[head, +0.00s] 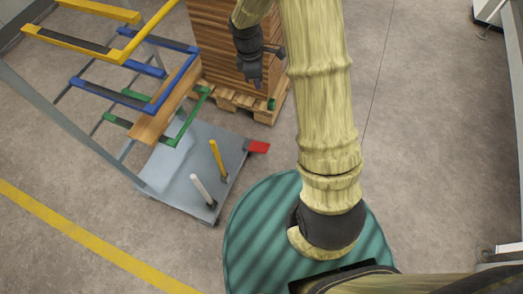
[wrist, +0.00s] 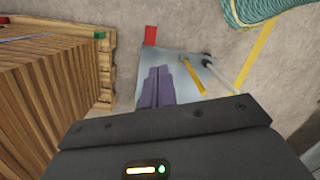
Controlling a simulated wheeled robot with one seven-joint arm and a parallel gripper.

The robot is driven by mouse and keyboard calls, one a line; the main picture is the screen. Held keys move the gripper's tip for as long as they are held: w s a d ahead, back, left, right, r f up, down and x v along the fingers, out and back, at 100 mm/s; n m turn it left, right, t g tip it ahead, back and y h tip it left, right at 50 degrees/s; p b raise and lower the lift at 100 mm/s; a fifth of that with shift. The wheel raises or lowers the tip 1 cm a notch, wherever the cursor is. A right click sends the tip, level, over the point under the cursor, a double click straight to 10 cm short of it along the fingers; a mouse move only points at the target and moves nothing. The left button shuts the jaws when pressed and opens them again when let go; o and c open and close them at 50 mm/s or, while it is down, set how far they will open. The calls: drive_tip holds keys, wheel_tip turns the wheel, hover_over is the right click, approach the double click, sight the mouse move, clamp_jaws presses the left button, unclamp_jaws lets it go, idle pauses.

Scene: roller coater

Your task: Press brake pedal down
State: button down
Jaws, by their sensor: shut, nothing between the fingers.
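A red pedal (head: 258,146) sticks out from the edge of the grey cart base (head: 228,150). It also shows in the wrist view (wrist: 150,35), just beyond my fingertips. I cannot tell whether it is up or pressed down. My gripper (head: 257,84) hangs above the cart side, in front of the wood stack in the head view. In the wrist view my two dark purple fingers (wrist: 155,85) lie side by side, shut and empty, in front of the cart base. They appear apart from the pedal.
A yellow post (head: 217,160) and a white post (head: 203,192) rise from the cart base. Coloured racks (head: 135,100) stand over its left part. A wood stack (head: 215,45) on a pallet (head: 240,99) stands behind, with a small green piece (head: 271,104). Open floor lies right.

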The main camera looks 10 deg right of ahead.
drive_tip(key=w+a+f+n+g+h+b, duration=0.1)
drive_tip(key=w+f+n+b, duration=0.3)
drive_tip(key=f, duration=0.6)
drive_tip(key=w+f+n+b, duration=0.1)
drive_tip(key=f+n+b, duration=0.2)
drive_tip(key=f+b, duration=0.55)
drive_tip(key=n+g+h+b, duration=0.1)
drive_tip(key=n+b, duration=0.5)
drive_tip(key=b, duration=0.1)
hover_over(264, 147)
drive_tip(key=w+a, duration=0.4)
drive_tip(key=a, duration=0.1)
wheel_tip(264, 147, down, 21)
drive_tip(key=shift+s+a+r, duration=0.2)
drive_tip(key=shift+f, duration=0.1)
drive_tip(key=b+x, duration=0.6)
drive_tip(key=x, duration=0.8)
drive_tip(key=shift+d, duration=0.1)
